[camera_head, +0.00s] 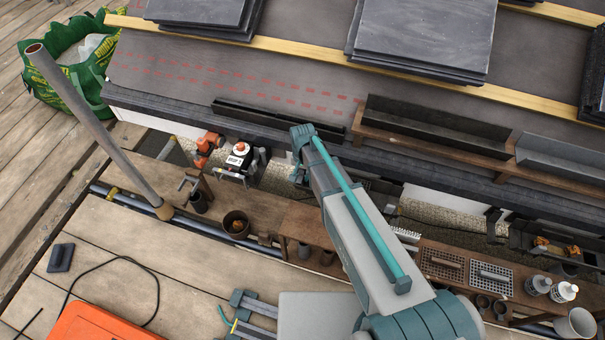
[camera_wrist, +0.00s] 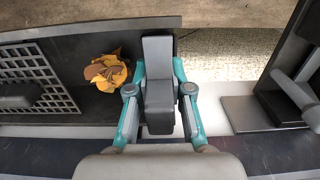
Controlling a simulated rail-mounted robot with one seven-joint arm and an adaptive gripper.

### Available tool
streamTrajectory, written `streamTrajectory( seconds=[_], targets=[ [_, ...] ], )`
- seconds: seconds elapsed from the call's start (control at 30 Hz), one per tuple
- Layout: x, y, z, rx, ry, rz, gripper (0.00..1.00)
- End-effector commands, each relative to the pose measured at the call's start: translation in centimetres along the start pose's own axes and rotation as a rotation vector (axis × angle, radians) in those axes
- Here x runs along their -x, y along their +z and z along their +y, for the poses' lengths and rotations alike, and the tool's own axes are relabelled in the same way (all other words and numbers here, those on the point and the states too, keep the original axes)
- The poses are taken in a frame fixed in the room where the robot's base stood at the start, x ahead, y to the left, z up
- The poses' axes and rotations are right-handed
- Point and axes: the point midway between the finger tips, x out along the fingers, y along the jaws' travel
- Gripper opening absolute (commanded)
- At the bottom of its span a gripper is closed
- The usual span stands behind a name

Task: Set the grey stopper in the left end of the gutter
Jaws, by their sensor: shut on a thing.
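In the wrist view my gripper (camera_wrist: 160,86) is shut on a grey block, the stopper (camera_wrist: 158,75), with one teal finger on each side of it. A dark channel, which looks like the gutter (camera_wrist: 150,38), lies to the left, and its end edge runs close behind the stopper. The stopper overlaps that edge in the picture; I cannot tell whether it touches or sits in the gutter. A clump of brown-yellow leaves (camera_wrist: 105,72) lies in the gutter just left of my gripper. I cannot make out the gripper or stopper in the head view.
A grid piece (camera_wrist: 30,75) lies left of the leaves. A dark bracket-like part with a grey plate (camera_wrist: 240,113) stands to the right.

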Motion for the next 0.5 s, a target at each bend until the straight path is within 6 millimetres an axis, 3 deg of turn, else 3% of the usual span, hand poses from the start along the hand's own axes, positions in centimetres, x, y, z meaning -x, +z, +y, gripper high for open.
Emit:
streamTrajectory(
  seconds=[0.27, 0.3, 0.47, 0.5],
  targets=[
    [-0.01, 0.00, 0.00, 0.000, 0.000, 0.000, 0.00],
    [-0.01, 0.00, 0.00, 0.000, 0.000, 0.000, 0.21],
    [-0.01, 0.00, 0.00, 0.000, 0.000, 0.000, 0.48],
    [-0.01, 0.00, 0.00, 0.000, 0.000, 0.000, 0.49]
  ],
)
